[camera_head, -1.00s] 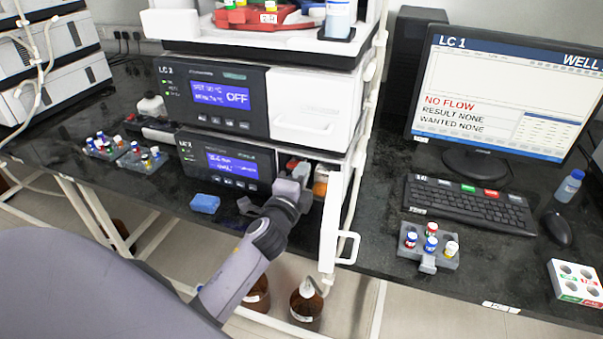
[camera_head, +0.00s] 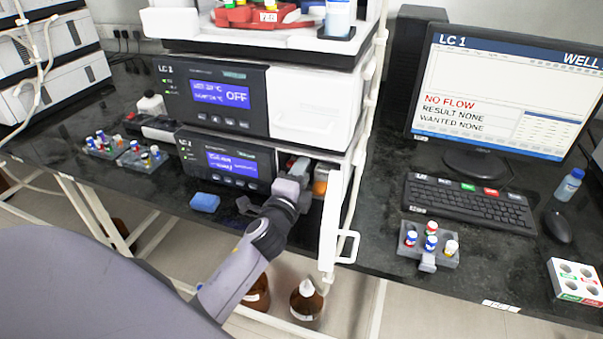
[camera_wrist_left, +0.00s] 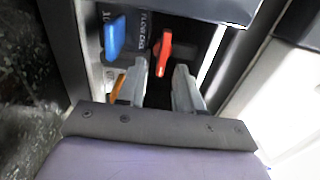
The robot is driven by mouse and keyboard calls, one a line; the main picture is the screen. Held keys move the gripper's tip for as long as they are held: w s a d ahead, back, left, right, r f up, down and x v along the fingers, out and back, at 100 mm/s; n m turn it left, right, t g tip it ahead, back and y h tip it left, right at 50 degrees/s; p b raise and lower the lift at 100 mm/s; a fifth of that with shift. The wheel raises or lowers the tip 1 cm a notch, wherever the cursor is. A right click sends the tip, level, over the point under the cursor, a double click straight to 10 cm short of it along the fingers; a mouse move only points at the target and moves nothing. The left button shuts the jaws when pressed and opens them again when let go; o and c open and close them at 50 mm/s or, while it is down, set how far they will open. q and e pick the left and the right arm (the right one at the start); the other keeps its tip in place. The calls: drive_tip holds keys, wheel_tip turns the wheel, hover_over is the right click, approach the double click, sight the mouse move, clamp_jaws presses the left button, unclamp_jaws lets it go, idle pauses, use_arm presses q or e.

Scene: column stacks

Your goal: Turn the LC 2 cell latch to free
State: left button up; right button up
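The lower instrument, labelled LC 2 (camera_head: 225,160), has a lit blue screen, and its white door (camera_head: 331,225) stands open. My left gripper (camera_head: 297,180) reaches into the open bay. In the left wrist view a red lever (camera_wrist_left: 164,52) sits beside lettering that seems to read FLOW CELL; it looks like the cell latch. A blue lever (camera_wrist_left: 115,37) is left of it. My left gripper (camera_wrist_left: 160,75) is open, its two fingers apart with the red lever ahead between their tips; contact cannot be made out. My right gripper is not in view.
An orange part (camera_wrist_left: 116,88) shows beside the left finger. The open door and its handle (camera_head: 347,246) stand right of my arm. A blue block (camera_head: 205,202) lies on the bench at left. A vial rack (camera_head: 428,247) and keyboard (camera_head: 470,203) are at right.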

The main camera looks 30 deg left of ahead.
use_arm(q)
drive_tip(key=v, duration=0.7)
idle(0.5)
